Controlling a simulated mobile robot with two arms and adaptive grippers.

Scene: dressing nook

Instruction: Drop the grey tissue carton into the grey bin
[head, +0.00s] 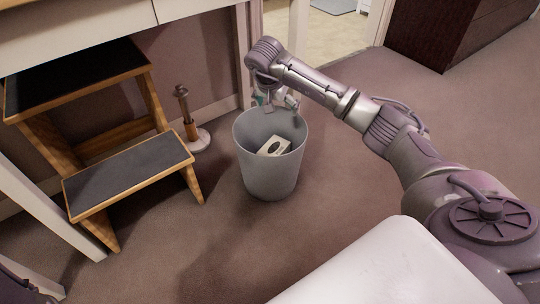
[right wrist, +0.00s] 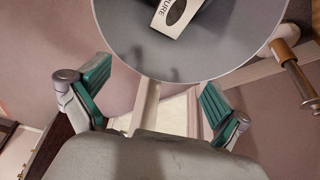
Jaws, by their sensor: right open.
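The grey bin (head: 270,180) stands upright on the carpet near the middle of the head view. The tissue carton (head: 270,149), pale grey with a dark oval opening, lies tilted inside it, below the rim. In the right wrist view the carton (right wrist: 177,16) shows lettering and is cut off by the top edge, inside the bin (right wrist: 170,62). My right gripper (head: 275,102) is at the bin's far rim, above the carton and apart from it. Its green-padded fingers (right wrist: 152,88) are spread and empty. My left gripper is not in view.
A wooden step stool (head: 130,173) with dark treads stands left of the bin. A post on a round white base (head: 199,141) stands between them. A white surface (head: 390,265) is at the lower right. Carpet in front of the bin is clear.

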